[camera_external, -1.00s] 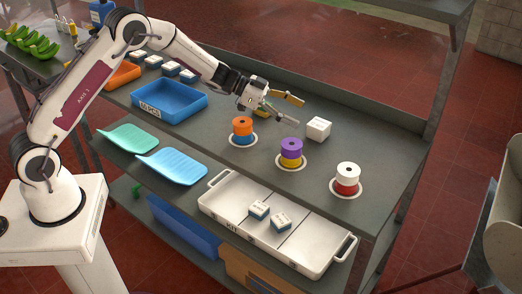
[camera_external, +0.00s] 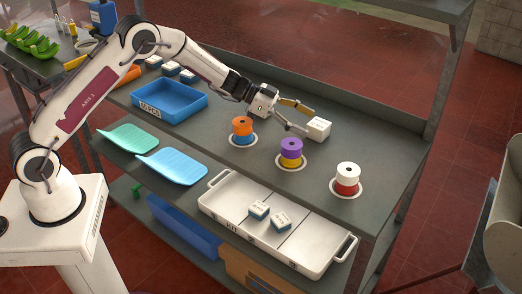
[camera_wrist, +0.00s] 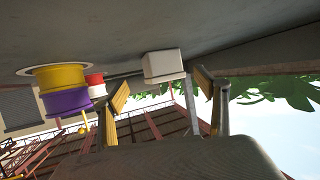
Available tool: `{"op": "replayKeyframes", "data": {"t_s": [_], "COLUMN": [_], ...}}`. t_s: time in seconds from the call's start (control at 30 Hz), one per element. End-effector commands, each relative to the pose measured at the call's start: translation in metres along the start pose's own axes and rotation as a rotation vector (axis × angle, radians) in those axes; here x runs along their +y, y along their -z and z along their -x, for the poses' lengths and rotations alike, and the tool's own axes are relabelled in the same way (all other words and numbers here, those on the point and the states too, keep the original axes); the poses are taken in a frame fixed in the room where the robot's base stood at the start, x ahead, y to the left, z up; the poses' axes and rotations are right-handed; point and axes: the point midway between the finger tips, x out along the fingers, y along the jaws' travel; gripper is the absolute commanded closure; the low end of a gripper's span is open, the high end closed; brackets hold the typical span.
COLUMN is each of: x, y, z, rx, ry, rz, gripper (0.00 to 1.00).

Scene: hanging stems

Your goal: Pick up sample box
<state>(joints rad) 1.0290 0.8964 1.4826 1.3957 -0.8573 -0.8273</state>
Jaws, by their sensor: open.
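A small white sample box (camera_external: 318,128) stands alone on the grey bench, behind the spools. My gripper (camera_external: 306,121) is open, with its two fingers reaching to the box's left side. In the wrist view the box (camera_wrist: 164,66) appears ahead, between and just beyond the open fingertips (camera_wrist: 162,88). I cannot tell whether a finger touches it. Two similar boxes (camera_external: 259,210) sit in the white kit tray (camera_external: 318,248) at the front.
Stacked spools stand on white rings in front of the gripper: orange and blue (camera_external: 242,129), purple and yellow (camera_external: 291,151), white and red (camera_external: 347,178). A blue bin (camera_external: 170,103) and several more boxes (camera_external: 172,69) are at the left. The bench right of the box is clear.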

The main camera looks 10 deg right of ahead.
Motion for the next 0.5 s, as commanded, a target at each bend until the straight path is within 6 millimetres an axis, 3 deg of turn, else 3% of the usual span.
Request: {"op": "replayKeyframes", "data": {"t_s": [0.5], "x": [-0.001], "y": [0.001], "z": [-0.011], "rx": [-0.001], "ry": [-0.001], "rz": [-0.001], "gripper": [0.27]}}
